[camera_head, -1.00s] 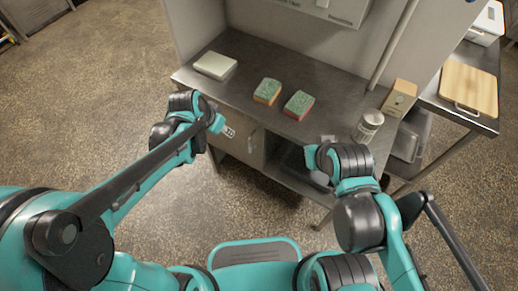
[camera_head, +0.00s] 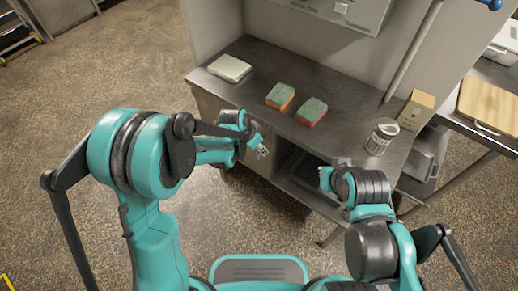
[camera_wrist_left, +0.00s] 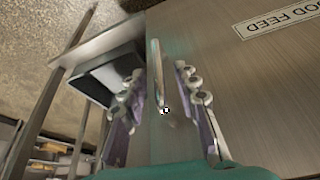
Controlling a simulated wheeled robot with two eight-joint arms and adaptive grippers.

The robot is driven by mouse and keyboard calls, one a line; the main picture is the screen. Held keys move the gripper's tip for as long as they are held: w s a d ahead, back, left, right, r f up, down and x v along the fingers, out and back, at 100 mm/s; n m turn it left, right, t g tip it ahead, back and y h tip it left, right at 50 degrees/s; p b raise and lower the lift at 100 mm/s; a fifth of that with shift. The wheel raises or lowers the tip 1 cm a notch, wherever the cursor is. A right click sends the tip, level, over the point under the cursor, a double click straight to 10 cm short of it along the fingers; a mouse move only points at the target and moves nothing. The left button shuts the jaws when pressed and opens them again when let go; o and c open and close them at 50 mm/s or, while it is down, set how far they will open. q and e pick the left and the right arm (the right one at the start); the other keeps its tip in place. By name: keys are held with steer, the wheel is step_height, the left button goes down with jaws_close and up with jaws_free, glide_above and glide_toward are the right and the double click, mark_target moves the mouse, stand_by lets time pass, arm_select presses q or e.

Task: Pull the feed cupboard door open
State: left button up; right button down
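The feed cupboard door (camera_wrist_left: 250,90) is a brushed grey metal panel with a label reading "OD FEED" in the left wrist view. It looks shut, under the left part of the metal counter. A thin upright bar handle (camera_wrist_left: 156,70) stands out from it. My left gripper (camera_wrist_left: 160,108) is open, with one finger on each side of the handle and visible gaps between. In the head view the left gripper (camera_head: 262,150) is at the cupboard front. My right arm's wrist (camera_head: 350,187) is by the counter's right front; its fingers are hidden or too unclear to judge.
The counter (camera_head: 245,100) carries a pale flat box (camera_head: 230,68), two sponges (camera_head: 280,97) (camera_head: 311,112), a metal canister (camera_head: 381,138) and a cardboard box (camera_head: 415,110). An open compartment (camera_head: 302,172) lies right of the door. The floor (camera_head: 225,220) in front is clear.

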arm_select(q)
jaws_close()
steer(key=shift+s+a, duration=0.1)
